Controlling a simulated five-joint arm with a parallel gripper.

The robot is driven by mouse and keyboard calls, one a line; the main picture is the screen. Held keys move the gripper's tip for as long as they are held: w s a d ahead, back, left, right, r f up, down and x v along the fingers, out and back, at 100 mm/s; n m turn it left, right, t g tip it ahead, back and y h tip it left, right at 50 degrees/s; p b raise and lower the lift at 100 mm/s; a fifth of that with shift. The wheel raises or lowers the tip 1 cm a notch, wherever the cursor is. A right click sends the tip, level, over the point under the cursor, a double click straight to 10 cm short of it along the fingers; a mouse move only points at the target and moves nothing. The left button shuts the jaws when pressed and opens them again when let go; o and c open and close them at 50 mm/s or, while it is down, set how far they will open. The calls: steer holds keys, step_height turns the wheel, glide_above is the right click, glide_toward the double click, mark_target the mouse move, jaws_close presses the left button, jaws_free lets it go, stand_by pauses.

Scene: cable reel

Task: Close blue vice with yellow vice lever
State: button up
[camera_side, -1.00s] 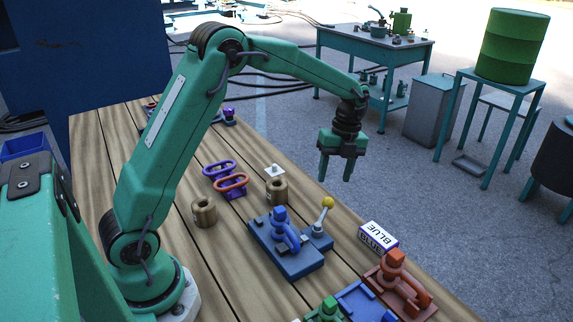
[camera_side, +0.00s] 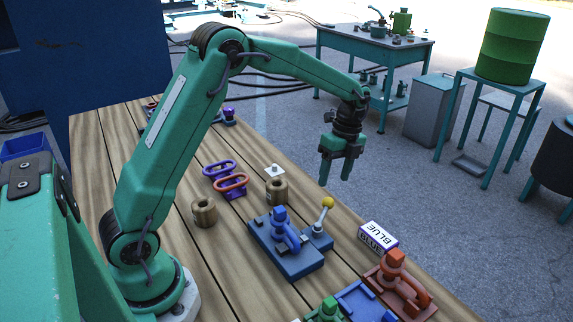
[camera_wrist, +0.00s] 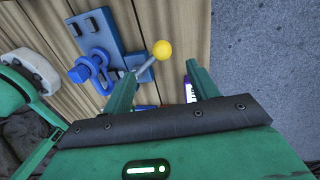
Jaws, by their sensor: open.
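The blue vice (camera_side: 283,246) sits on the wooden table, right of the middle. Its lever (camera_side: 324,214) stands tilted up from the vice's right side, with a grey rod and a yellow ball knob. My gripper (camera_side: 336,176) is open and empty, above and slightly beyond the lever, apart from it. In the wrist view the yellow knob (camera_wrist: 162,50) shows just ahead of my open gripper (camera_wrist: 160,78), toward the left finger. The blue vice (camera_wrist: 97,50) shows further left there. The vice's jaw gap is too small to judge.
A box marked BLUE (camera_side: 378,238) stands right of the vice. A red vice (camera_side: 398,284) and a green part (camera_side: 326,310) are nearer the camera. Two brass cylinders, one here (camera_side: 204,212), and purple and orange loops (camera_side: 230,182) lie left. The table's edge is close behind the lever.

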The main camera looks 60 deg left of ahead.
mark_target(329, 199)
steer(key=shift+s+f, duration=0.25)
steer(key=shift+f, duration=1)
steer(key=shift+s+f, duration=0.25)
steer(key=shift+f, duration=1.05)
steer(key=shift+s+f, duration=0.25)
steer(key=shift+f, duration=1)
steer(key=shift+c, duration=0.5)
steer(key=shift+w, duration=0.1)
jaws_close()
